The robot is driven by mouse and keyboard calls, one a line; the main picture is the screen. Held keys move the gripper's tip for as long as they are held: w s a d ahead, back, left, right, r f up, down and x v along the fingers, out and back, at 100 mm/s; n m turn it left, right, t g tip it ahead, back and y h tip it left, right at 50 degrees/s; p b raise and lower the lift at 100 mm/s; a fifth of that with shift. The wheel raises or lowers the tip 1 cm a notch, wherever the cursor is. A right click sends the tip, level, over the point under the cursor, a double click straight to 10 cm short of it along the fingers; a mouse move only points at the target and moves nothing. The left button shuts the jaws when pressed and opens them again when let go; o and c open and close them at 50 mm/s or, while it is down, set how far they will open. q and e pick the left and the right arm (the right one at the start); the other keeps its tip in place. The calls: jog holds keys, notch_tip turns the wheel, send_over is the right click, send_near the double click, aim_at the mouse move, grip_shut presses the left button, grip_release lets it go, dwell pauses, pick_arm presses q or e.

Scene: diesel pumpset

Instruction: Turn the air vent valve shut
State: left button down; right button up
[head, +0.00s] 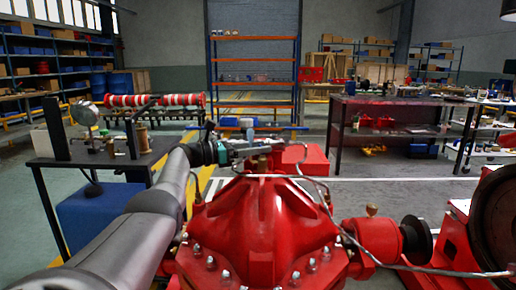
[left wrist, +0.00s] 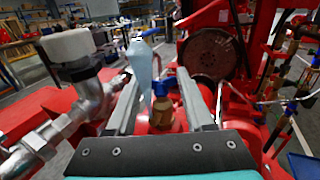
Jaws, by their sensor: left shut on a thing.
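My right gripper is not in view.
Thin metal pipes (head: 320,185) run close around the casing top. A chrome fitting with a white cap (left wrist: 68,48) is close to the left finger. A dark bench (head: 100,160) stands at left, and a red box (head: 305,160) lies behind the pump.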

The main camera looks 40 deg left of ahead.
pick_arm(q)
jog(key=shift+f, duration=0.2)
dwell(0.4)
jog(key=c, duration=0.7)
grip_release()
jog(key=shift+s, duration=0.1)
jog(key=o, duration=0.4)
jog(key=shift+r, duration=0.15)
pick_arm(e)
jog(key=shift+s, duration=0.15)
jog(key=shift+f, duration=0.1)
pick_arm(q)
jog(key=p+v, duration=0.3)
jog(key=v, duration=0.2)
jog(key=shift+s+a+r, duration=0.1)
jog(key=p+v, duration=0.3)
jog(key=v, duration=0.7)
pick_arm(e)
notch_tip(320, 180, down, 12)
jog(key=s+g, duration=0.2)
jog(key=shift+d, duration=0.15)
